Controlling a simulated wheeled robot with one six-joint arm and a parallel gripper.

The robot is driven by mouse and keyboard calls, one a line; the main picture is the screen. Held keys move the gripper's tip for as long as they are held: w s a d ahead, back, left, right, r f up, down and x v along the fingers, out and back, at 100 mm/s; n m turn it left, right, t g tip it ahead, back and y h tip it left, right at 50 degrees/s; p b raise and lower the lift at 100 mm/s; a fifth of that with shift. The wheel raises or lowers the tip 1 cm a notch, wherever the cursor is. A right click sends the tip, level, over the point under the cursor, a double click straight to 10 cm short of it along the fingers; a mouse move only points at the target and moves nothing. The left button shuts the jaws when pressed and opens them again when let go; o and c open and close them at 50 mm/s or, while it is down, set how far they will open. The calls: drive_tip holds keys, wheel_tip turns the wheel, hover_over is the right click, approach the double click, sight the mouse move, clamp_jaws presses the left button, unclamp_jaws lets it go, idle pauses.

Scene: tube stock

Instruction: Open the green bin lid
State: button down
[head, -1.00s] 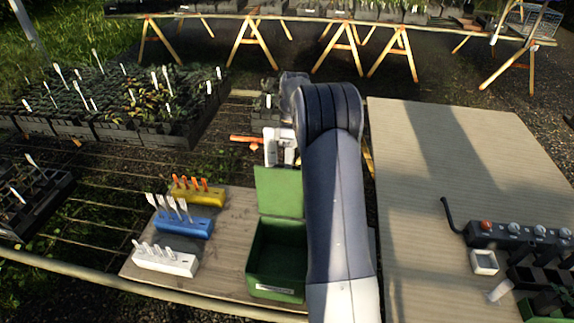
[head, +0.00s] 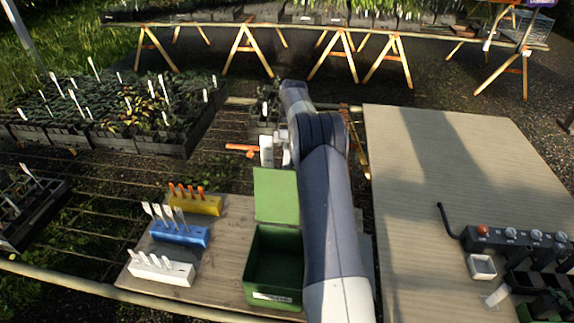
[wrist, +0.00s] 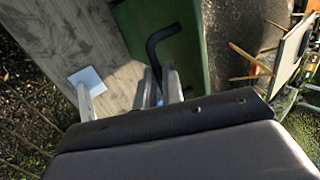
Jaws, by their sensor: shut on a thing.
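The green bin (head: 272,300) stands on the wooden board, and I see into its dark inside. Its green lid (head: 277,196) is raised at the back edge, standing up away from the opening. In the wrist view, my gripper (wrist: 158,88) is shut on a black bent bar (wrist: 163,38) that reaches across a green surface. I cannot tell whether the bar is fixed to the lid. In the head view, pale gripper parts (head: 266,150) show just behind the lid's top edge; the fingertips are hidden there.
White (head: 160,270), blue (head: 180,236) and yellow (head: 195,206) label blocks stand left of the bin. A wooden table (head: 440,160) with a black knobbed unit (head: 515,241) is at right. Plant trays (head: 150,125) lie at back left.

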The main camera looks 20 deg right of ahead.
drive_tip(key=shift+s+f, duration=0.1)
drive_tip(key=shift+f, duration=0.35)
drive_tip(key=c, duration=1.6)
unclamp_jaws()
drive_tip(key=shift+r, duration=0.1)
drive_tip(key=shift+o, duration=0.4)
drive_tip(key=shift+r, duration=0.15)
